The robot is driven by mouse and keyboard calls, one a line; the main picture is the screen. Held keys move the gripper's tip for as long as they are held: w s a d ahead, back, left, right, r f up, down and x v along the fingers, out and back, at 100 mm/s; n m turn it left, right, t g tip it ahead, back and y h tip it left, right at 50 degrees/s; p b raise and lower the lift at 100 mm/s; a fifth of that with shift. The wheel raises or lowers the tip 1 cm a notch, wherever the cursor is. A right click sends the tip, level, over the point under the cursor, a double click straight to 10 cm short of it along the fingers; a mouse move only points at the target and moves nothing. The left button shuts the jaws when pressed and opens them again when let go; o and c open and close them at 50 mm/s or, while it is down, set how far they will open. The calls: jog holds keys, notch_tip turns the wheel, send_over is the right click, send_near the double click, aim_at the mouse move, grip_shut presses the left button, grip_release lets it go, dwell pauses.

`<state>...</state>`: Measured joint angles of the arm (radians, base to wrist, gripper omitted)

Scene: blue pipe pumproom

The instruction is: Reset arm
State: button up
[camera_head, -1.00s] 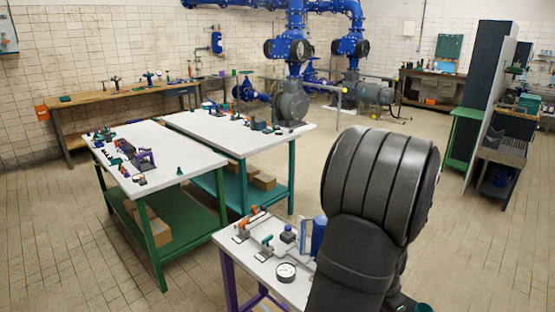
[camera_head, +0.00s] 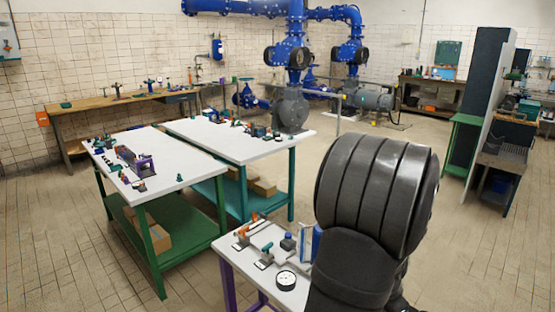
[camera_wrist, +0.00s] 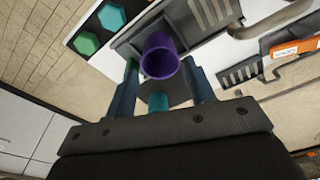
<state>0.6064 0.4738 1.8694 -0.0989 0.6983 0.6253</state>
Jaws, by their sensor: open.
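My gripper (camera_wrist: 160,88) shows in the wrist view with its two dark fingers apart. A purple round cup-like part (camera_wrist: 160,56) shows just beyond and between the fingertips, by a grey slotted plate. A teal part (camera_wrist: 158,102) shows lower in the gap between the fingers. I cannot tell whether either part touches a finger; neither is clamped. In the head view my thick dark arm fills the lower right, and my gripper is hidden behind it.
A small white table (camera_head: 232,262) with a round gauge (camera_head: 286,280) stands beside my arm. Two white workbenches (camera_head: 185,172) (camera_head: 270,148) bear small fittings further back. Blue pipes (camera_head: 240,8) and pumps stand behind. Open tiled floor lies to the right.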

jog(key=f, duration=0.4)
jog(key=shift+w+d, duration=0.1)
jog(key=shift+d, duration=0.1)
notch_tip(320, 180, up, 5)
jog(key=shift+d+f, duration=0.1)
jog(key=shift+d, duration=0.05)
jog(key=s+d+r, duration=0.5)
jog(key=s+r, duration=0.2)
jog(key=s, duration=0.4)
jog(key=w+d+f+m+g, duration=0.1)
jog(key=w+d+f+m, duration=0.1)
jog(key=w+d+m, duration=0.65)
jog(key=w+a+f, duration=0.3)
jog(key=w, duration=0.2)
jog(key=shift+f+m, duration=0.35)
jog(key=shift+f, duration=0.05)
jog(key=shift+o, duration=0.2)
